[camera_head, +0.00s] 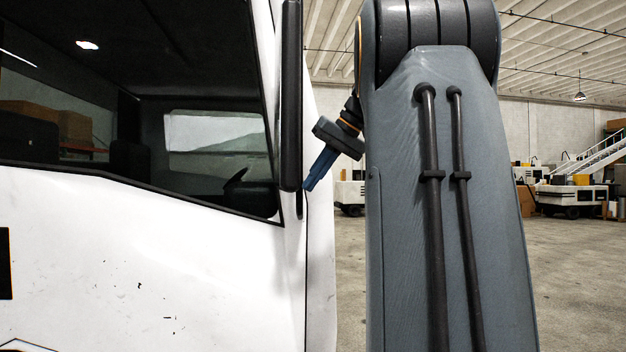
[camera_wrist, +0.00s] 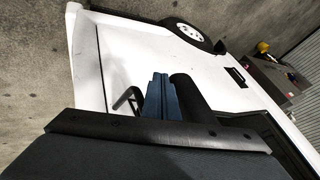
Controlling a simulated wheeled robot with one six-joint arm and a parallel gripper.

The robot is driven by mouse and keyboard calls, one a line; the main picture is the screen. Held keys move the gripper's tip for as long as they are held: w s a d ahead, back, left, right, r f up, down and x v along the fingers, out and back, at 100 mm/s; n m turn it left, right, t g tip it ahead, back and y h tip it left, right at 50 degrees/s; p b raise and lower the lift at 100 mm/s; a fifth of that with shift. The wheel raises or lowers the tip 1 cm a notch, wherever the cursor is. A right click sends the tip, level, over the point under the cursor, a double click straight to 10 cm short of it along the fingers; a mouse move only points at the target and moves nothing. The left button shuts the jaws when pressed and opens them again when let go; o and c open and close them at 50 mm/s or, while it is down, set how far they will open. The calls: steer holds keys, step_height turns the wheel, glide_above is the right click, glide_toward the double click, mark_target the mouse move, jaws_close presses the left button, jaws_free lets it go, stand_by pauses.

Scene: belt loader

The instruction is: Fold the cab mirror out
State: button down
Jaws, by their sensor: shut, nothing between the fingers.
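The cab mirror (camera_head: 291,95) is a long, dark, upright housing at the front edge of the cab's side window, seen nearly edge-on. My gripper (camera_head: 308,186) has blue fingers pointing down and left, with their tips close to the mirror's lower end. In the wrist view my gripper (camera_wrist: 160,78) is shut and empty. The rounded dark end of the mirror (camera_wrist: 188,92) is just right of the fingers there; whether they touch it cannot be told. A thin dark bracket (camera_wrist: 127,97) shows left of the fingers against the white cab. Most of the mirror is hidden in the wrist view.
The white cab (camera_head: 150,265) with its dark side window (camera_head: 140,120) fills the left of the head view. Open concrete floor (camera_head: 570,270) lies to the right, with parked white vehicles (camera_head: 572,197) far back.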

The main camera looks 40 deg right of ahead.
steer(key=shift+w+a, duration=0.4)
steer(key=shift+a, duration=0.4)
steer(key=shift+d, duration=0.1)
steer(key=s+d+r, duration=0.6)
steer(key=s+r, duration=0.2)
steer(key=shift+p, duration=0.3)
